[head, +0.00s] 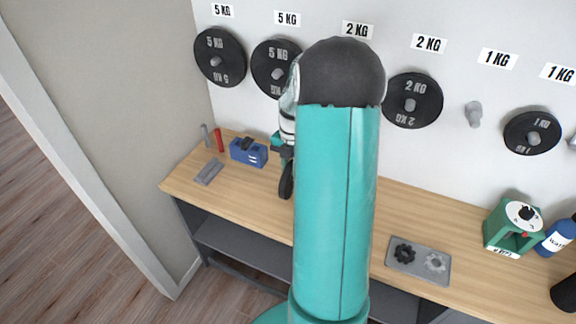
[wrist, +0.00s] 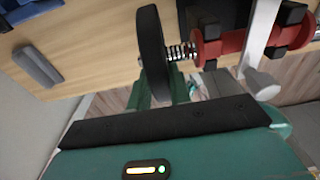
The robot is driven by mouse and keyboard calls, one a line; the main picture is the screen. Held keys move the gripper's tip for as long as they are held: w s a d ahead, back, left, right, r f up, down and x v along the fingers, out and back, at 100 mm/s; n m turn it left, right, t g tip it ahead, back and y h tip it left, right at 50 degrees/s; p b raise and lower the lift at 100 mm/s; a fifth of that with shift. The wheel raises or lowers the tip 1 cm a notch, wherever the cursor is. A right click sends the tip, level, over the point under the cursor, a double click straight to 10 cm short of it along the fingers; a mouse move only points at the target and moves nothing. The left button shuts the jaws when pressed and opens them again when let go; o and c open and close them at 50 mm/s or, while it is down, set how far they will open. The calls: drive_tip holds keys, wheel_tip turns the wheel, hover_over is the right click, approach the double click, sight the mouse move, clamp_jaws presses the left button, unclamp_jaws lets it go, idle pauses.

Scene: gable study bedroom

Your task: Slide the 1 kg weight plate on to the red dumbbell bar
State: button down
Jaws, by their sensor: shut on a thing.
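A black weight plate (wrist: 152,52) stands on edge in the wrist view, seen nearly edge-on. My gripper (wrist: 160,88) is shut on its lower edge, with a teal finger on each side. The red dumbbell bar (wrist: 232,46) lies level to the plate's right, held at black blocks. Its threaded left end (wrist: 181,52) reaches the plate's right face; I cannot tell whether it is inside the hole. In the head view the held plate (head: 286,180) hangs below my gripper (head: 285,155) above the workbench. The bar is hidden there behind my arm.
The wooden workbench (head: 450,215) carries a blue box (head: 248,152), a grey block (head: 209,171), a grey tray with knobs (head: 420,268) and a green device (head: 512,225). Plates hang on the wall, with one bare peg (head: 474,114) under a 1 KG label.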

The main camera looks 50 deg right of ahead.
drive_tip(key=shift+s+d, duration=0.3)
drive_tip(key=shift+s, duration=0.55)
drive_tip(key=shift+s+d, duration=0.3)
drive_tip(key=shift+s, duration=0.55)
drive_tip(key=c, duration=1.2)
unclamp_jaws()
wheel_tip(320, 180, up, 14)
drive_tip(key=d, duration=0.1)
drive_tip(key=shift+w+d, duration=0.15)
drive_tip(key=shift+w, duration=0.05)
